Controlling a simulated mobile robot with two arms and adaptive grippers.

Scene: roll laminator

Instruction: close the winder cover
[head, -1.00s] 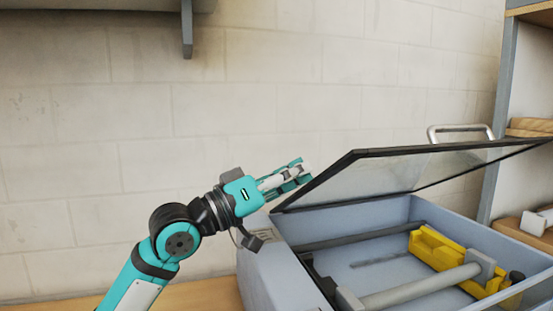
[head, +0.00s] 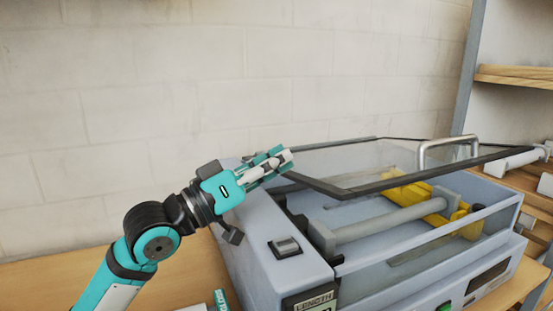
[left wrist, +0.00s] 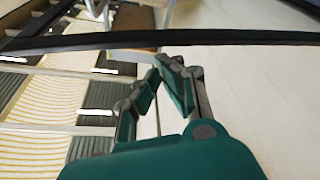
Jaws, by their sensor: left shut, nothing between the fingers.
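The winder cover (head: 400,181) is a clear panel in a dark frame with a metal handle (head: 448,146). It is partly open, its front edge tilted up above the grey machine body. My left gripper (head: 285,157) is shut and empty at the cover's left side edge; I cannot tell whether it touches the frame. In the left wrist view, a dark frame bar (left wrist: 230,38) crosses just beyond the fingertips (left wrist: 160,70). My right gripper is not in view.
The grey laminator body (head: 275,225) holds a grey roller (head: 385,222) and yellow brackets (head: 432,205) under the cover. It stands on a wooden table (head: 60,275). A shelf (head: 515,77) stands at the right. The wall behind is bare.

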